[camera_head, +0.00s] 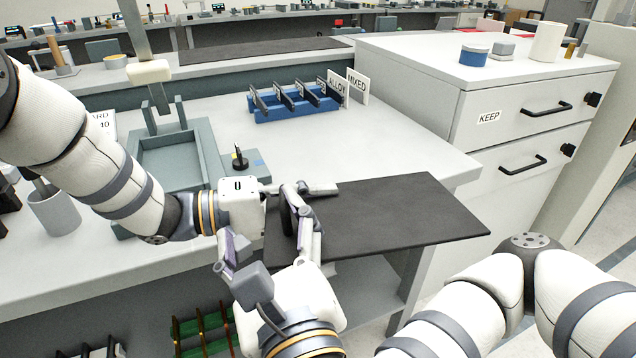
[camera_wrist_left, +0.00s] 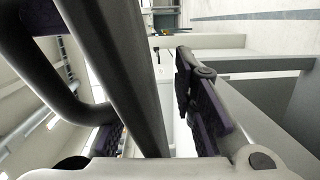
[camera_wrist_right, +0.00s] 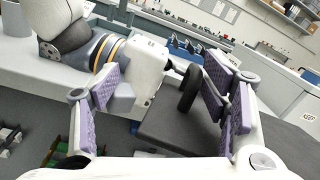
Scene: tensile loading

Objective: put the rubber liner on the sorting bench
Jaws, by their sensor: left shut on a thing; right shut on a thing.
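The rubber liner (camera_head: 400,212) looks like a dark flat sheet, extending right from my grippers and out past the bench's front edge. It also shows in the right wrist view (camera_wrist_right: 170,128). A black curved, upright piece (camera_head: 287,212) stands at its left end; I cannot tell whether it is joined to the sheet. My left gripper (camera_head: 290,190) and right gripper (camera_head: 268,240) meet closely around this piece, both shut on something. The left wrist view shows a thick dark bar and loop between the fingers. Contact points are partly hidden by the fingers.
The bench top (camera_head: 400,150) is clear behind the liner. A blue rack (camera_head: 295,105) with dividers and ALLOY and MIXED signs stands at its back. A grey-green tray (camera_head: 170,165) is left. The white drawer cabinet (camera_head: 490,90) is at right. A lower shelf (camera_head: 365,285) lies beneath.

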